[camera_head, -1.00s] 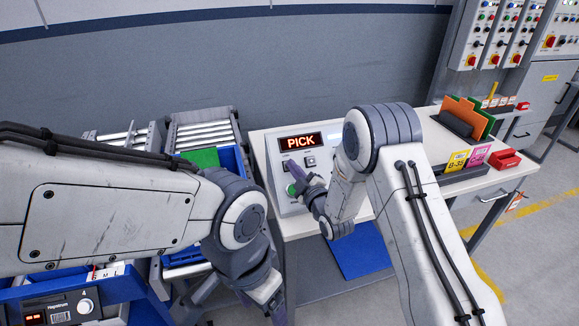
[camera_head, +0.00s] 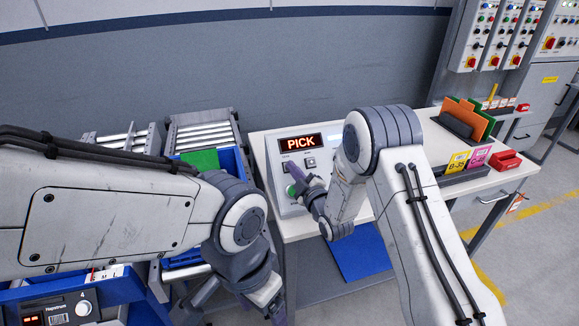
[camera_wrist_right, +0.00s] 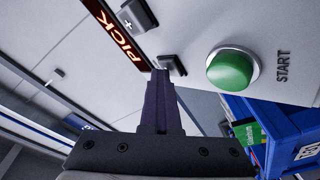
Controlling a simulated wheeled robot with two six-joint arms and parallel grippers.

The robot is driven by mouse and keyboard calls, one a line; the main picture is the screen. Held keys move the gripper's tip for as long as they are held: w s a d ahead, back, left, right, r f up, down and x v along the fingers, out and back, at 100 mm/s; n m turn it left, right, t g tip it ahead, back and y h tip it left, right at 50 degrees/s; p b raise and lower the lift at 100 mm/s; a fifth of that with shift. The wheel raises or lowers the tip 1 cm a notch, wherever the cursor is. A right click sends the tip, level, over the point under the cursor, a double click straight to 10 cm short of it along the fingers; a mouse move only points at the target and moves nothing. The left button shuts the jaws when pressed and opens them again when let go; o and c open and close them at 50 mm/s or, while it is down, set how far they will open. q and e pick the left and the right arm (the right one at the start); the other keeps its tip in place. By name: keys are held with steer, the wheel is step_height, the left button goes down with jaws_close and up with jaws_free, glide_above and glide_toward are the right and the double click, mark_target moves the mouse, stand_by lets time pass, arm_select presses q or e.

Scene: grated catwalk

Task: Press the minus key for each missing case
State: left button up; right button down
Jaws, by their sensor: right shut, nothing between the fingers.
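The pick panel (camera_head: 273,167) stands on the white bench. Its lit display (camera_head: 301,142) reads PICK. The display also shows in the right wrist view (camera_wrist_right: 118,42), with the plus key (camera_wrist_right: 137,15) beside it. A second dark key (camera_wrist_right: 172,65) sits near my fingertips; its mark is hidden. My right gripper (camera_head: 289,166) is shut and empty. In the right wrist view its purple tips (camera_wrist_right: 160,76) are at this key's edge; I cannot tell whether they touch it. The green START button (camera_wrist_right: 231,70) is to their right. My left gripper (camera_head: 277,309) is low, partly cut off by the frame.
A blue crate (camera_head: 234,163) with a green item inside stands left of the panel, by a roller conveyor (camera_head: 203,132). A blue mat (camera_head: 360,252) lies below my right forearm. Cards (camera_head: 457,163) and a red block (camera_head: 506,160) sit on the bench at right.

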steer(key=shift+s+d+r+p, duration=0.25)
steer(key=shift+s+r+p, duration=0.1)
steer(key=shift+s+r, duration=0.4)
steer(key=shift+s+d+r+p, duration=0.15)
steer(key=shift+s+r+p, duration=0.15)
steer(key=shift+s+r, duration=0.2)
steer(key=shift+s+d+r+p, duration=0.15)
steer(key=shift+s+r+p, duration=0.1)
steer(key=shift+s+r, duration=0.25)
steer(key=shift+s+d+r, duration=0.25)
steer(key=shift+s+r, duration=0.45)
steer(key=shift+r, duration=0.05)
steer(key=shift+a, duration=0.1)
